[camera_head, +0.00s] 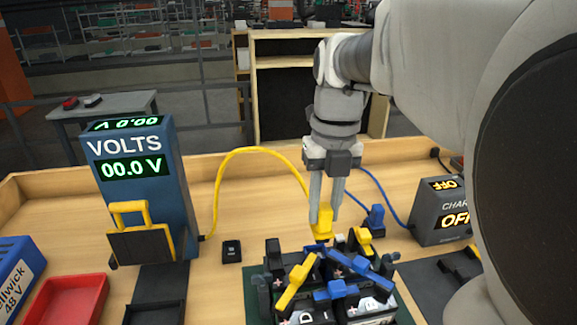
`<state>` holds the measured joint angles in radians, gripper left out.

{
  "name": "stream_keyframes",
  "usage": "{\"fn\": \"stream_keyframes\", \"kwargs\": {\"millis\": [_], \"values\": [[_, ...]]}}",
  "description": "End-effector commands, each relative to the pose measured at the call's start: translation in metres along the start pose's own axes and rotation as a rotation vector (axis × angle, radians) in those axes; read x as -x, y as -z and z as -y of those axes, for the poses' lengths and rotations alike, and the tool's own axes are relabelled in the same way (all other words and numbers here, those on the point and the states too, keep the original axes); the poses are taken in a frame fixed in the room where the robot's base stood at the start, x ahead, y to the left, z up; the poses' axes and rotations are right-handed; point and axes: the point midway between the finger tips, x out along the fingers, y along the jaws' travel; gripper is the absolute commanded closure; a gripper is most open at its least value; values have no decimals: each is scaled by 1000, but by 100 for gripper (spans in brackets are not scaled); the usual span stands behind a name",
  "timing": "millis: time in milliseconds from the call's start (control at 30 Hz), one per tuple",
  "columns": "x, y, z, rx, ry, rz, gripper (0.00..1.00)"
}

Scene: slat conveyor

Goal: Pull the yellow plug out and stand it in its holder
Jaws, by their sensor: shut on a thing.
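The yellow plug (321,224) is between the two fingers of my gripper (325,206), which points straight down and is shut on it. The plug is upright at the back edge of the dark battery group. I cannot tell whether its lower end is still seated or just clear. A yellow cable (243,149) arches from it to the blue volts meter (150,190). A small black block (231,250) with a pale mark stands empty on the bench left of the plug; it looks like the plug's holder.
Batteries with yellow and blue levers (337,290) sit below my gripper. A blue plug (376,216) with a blue cable stands to the right, near the grey charger (440,218). A red tray (68,300) is at left. Bench between meter and batteries is mostly clear.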

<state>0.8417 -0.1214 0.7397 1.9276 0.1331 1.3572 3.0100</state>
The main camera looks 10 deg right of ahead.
Motion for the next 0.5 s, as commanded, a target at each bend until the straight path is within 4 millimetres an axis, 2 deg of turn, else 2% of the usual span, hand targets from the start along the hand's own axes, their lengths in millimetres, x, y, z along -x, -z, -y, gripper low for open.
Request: {"fn": "stream_keyframes", "kwargs": {"millis": [33,400,500], "values": [[15,2,-12,11,60,57,100],[13,-10,-29,12,60,53,100],[18,-13,-34,10,61,53,100]]}}
